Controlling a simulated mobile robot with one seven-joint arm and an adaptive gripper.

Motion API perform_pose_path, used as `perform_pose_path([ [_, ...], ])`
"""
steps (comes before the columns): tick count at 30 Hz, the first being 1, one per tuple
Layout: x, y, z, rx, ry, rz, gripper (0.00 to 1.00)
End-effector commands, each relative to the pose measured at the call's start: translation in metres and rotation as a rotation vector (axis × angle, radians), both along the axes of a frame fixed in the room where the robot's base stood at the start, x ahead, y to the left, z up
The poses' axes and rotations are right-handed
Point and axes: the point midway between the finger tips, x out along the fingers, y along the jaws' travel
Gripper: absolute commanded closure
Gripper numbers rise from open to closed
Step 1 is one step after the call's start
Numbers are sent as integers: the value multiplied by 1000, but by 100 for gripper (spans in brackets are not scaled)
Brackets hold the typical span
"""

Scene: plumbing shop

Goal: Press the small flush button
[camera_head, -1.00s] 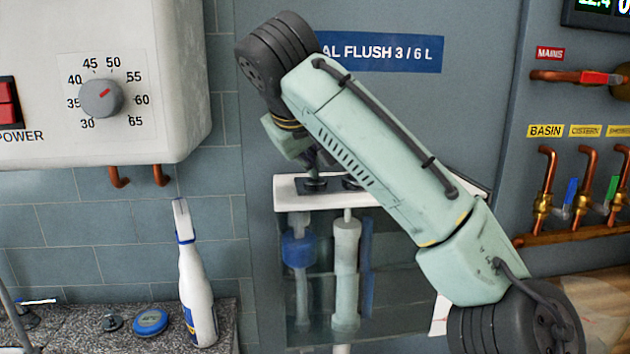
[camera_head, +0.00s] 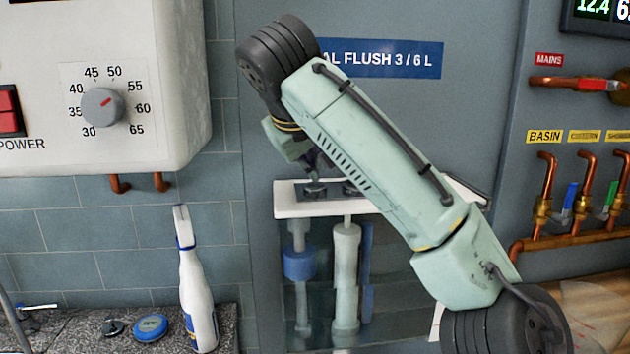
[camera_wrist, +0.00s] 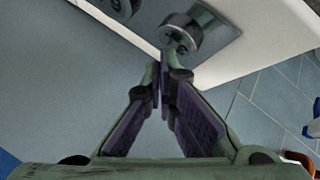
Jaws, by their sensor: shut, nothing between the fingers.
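The white cistern (camera_head: 290,208) stands in the middle of the head view, with a metal flush plate on its lid. Two round buttons show on the plate: the left button (camera_head: 314,190) and the right button (camera_head: 350,188), partly behind my arm. My gripper (camera_head: 318,177) is shut and empty, just above the left button. In the wrist view, my shut fingertips (camera_wrist: 163,72) are close to a round metal button (camera_wrist: 181,33). A second button (camera_wrist: 122,5) is cut by the top edge. I cannot tell whether the fingertips touch a button, or which is the small one.
A blue float (camera_head: 299,264) and white flush tube (camera_head: 346,275) show inside the clear-fronted cistern. A white spray bottle (camera_head: 198,290) stands on the counter at left. Copper valves (camera_head: 545,205) are at right, and a heater box (camera_head: 160,60) at upper left.

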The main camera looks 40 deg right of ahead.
Motion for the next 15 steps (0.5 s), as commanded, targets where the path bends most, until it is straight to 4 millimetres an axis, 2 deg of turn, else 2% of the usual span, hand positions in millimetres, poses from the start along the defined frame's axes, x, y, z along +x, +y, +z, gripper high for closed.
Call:
perform_pose_path([
  [10,0,0,4,0,1,1,100],
  [15,0,1,18,-1,0,1,100],
])
